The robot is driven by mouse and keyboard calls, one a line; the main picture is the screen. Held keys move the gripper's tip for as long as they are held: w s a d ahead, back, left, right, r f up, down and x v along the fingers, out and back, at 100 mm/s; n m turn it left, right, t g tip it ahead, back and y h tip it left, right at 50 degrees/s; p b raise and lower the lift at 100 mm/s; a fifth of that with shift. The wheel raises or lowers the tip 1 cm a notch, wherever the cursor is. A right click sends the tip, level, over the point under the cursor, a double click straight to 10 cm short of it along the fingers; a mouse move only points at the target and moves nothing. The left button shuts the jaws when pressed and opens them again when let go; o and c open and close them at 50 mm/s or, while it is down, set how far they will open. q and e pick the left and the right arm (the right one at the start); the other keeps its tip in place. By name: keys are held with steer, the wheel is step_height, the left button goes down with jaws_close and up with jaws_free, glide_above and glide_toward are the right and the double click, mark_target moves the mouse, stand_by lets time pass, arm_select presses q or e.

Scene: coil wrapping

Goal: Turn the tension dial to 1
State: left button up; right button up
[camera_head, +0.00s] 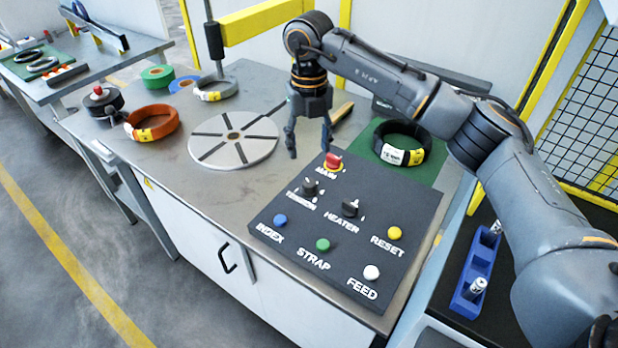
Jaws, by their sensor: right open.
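The black control panel (390,262) lies on the table's near right part. Its tension dial (310,188) is a small black knob above the label TENSION; its setting is too small to read. To its right is a similar heater knob (350,208). A red main switch (333,161) sits at the panel's top. My right gripper (309,150) points down, open and empty, above the panel's far left edge, behind and up from the tension dial and apart from it. My left gripper is not in view.
Blue, yellow, green and white buttons sit on the panel. A slotted grey turntable (233,140) is left of it. A black coil (398,143) lies on a green mat at right. An orange coil (152,123) and grey coil (215,88) lie farther left.

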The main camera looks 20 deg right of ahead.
mark_target(309, 182)
step_height(309, 182, down, 10)
steer(key=shift+r+p, duration=0.25)
steer(key=shift+p, duration=0.6)
steer(key=shift+f, duration=0.55)
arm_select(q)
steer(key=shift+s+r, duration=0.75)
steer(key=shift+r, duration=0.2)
